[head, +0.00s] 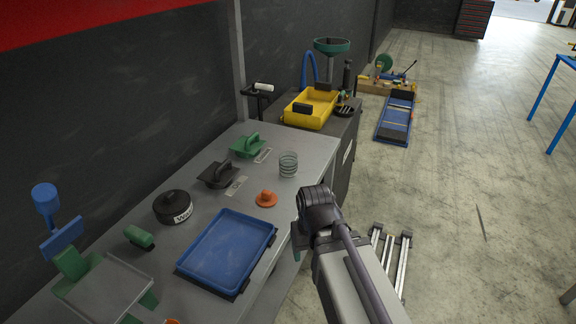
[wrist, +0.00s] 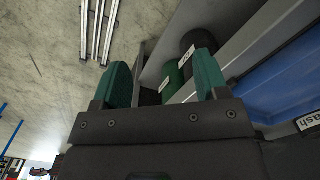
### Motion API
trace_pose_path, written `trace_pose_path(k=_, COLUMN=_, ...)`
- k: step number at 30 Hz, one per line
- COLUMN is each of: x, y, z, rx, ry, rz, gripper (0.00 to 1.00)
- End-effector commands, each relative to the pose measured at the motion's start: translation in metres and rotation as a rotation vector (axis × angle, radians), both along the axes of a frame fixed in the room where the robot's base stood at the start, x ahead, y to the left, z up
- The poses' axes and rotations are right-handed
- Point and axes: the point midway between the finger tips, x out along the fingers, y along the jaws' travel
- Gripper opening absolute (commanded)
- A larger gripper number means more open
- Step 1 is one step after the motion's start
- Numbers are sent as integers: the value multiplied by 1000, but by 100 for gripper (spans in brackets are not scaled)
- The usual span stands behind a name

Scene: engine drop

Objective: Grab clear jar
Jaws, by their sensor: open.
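The clear jar (head: 288,164) stands upright on the far right part of the grey workbench (head: 310,150), near its edge. It looks like a transparent cylinder with ring-like lines. An orange knobbed lid (head: 266,198) lies on the bench nearer to me. My gripper is mostly hidden behind my wrist in the head view, low beside the bench's right edge and apart from the jar. In the wrist view my gripper (wrist: 161,62) shows two teal fingers spread wide with nothing held between them. The jar is not visible in the wrist view.
A blue tray (head: 228,250), black pot (head: 173,206), black tool (head: 218,174) and green tool (head: 247,145) occupy the bench. A yellow bin (head: 311,108) stands beyond. Labelled dark and green containers (wrist: 172,80) sit beyond my fingers. Floor to the right is mostly open.

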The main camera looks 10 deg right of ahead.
Motion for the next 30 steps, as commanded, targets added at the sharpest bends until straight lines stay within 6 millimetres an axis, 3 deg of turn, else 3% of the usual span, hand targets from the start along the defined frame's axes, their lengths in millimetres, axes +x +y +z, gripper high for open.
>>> trace_pose_path(k=10, x=0, y=0, z=0, rx=0, ry=0, rz=0, gripper=100)
trace_pose_path(k=16, x=0, y=1, z=3, rx=0, ry=0, rz=1, gripper=100)
trace_pose_path(k=18, x=10, y=4, z=20, rx=0, ry=0, rz=10, gripper=100)
trace_pose_path(k=20, x=59, y=7, z=42, rx=-22, ry=-19, rz=18, gripper=100)
trace_pose_path(k=24, x=213, y=7, z=78, rx=-123, ry=-222, rz=-119, gripper=100)
trace_pose_path(k=27, x=301, y=5, z=93, rx=-155, ry=-404, rz=-259, gripper=100)
trace_pose_path(k=29, x=331, y=2, z=94, rx=-151, ry=-504, rz=-343, gripper=100)
trace_pose_path(k=30, x=334, y=0, z=97, rx=-140, ry=-547, rz=-386, gripper=100)
